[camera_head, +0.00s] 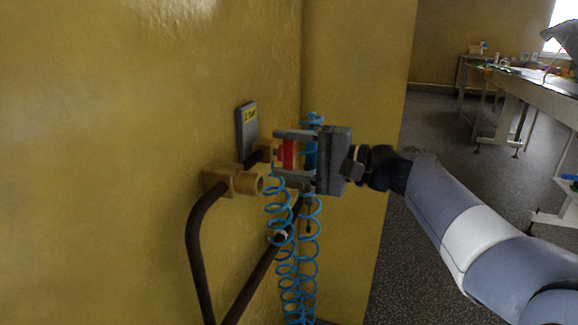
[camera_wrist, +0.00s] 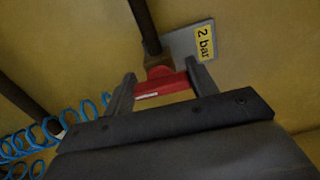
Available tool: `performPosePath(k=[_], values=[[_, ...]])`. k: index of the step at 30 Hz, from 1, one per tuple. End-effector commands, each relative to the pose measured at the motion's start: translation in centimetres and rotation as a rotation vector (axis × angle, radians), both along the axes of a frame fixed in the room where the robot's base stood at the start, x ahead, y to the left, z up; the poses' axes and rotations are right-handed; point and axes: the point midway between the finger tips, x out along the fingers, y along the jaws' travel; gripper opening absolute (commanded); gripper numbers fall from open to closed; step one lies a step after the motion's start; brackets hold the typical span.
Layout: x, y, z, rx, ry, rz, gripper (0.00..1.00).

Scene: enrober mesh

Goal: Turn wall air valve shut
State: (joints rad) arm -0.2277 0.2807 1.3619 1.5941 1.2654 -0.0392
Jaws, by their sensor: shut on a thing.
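The wall air valve has a brass body (camera_head: 267,150) on a dark pipe and a red handle (camera_head: 289,153). In the wrist view the red handle (camera_wrist: 160,88) lies across between the two fingers, just below the brass body (camera_wrist: 157,63). My gripper (camera_head: 278,154) reaches in from the right, with one finger above and one below the handle. In the wrist view my gripper (camera_wrist: 162,84) is shut on the red handle. Part of the handle is hidden behind the fingers.
A grey plate (camera_head: 247,130) with a yellow "2 bar" label is behind the valve. A second brass fitting (camera_head: 232,180) sits to the left. Blue coiled hose (camera_head: 287,245) hangs below, close to my gripper. A wall corner stands behind; a table (camera_head: 520,85) is far right.

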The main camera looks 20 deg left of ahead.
Motion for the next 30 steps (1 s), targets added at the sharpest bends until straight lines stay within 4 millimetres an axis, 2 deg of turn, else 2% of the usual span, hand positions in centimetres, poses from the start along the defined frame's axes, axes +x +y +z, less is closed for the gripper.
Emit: performPosePath(k=[19, 20, 27, 30], values=[[-0.02, 0.00, -0.16, -0.007, -0.053, 0.001, 0.32], [-0.02, 0.00, -0.17, -0.007, -0.053, 0.001, 0.55], [-0.01, 0.00, -0.11, -0.006, -0.052, 0.001, 0.75], [0.00, 0.00, -0.08, -0.005, -0.052, 0.001, 0.76]])
